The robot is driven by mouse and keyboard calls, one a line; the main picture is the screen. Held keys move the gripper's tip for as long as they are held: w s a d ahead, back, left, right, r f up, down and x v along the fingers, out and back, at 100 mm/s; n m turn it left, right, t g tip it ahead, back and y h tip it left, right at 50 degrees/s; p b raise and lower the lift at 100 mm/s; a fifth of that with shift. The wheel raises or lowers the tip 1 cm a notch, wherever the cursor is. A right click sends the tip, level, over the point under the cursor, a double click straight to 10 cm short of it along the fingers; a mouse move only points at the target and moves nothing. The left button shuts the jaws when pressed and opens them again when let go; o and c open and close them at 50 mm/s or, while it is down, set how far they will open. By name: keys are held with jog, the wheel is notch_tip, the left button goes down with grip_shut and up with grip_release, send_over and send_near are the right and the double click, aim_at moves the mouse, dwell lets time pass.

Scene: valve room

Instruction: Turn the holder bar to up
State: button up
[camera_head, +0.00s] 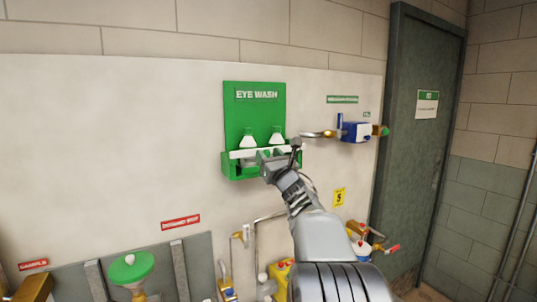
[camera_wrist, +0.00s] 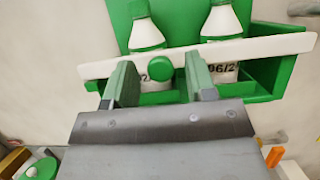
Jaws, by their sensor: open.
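The holder bar (camera_head: 247,153) is a white strip lying across the front of the green eye wash station (camera_head: 238,110), nearly level. In the wrist view the bar (camera_wrist: 255,48) crosses in front of two white bottles (camera_wrist: 222,22) with green bands. A round green knob (camera_wrist: 160,68) sits on the bar's middle. My gripper (camera_wrist: 158,72) is open, with one finger on each side of the knob, at the bar's lower edge. I cannot tell whether the fingers touch it. In the head view my gripper (camera_head: 272,158) hides part of the bar's right side.
A blue valve box (camera_head: 355,132) on a pipe is at the right of the station, near a dark green door (camera_head: 418,130). A green bowl (camera_head: 130,267) stands low at the left. The wall panel (camera_head: 110,130) left of the station is bare.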

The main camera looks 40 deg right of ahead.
grip_shut()
dwell(0.5)
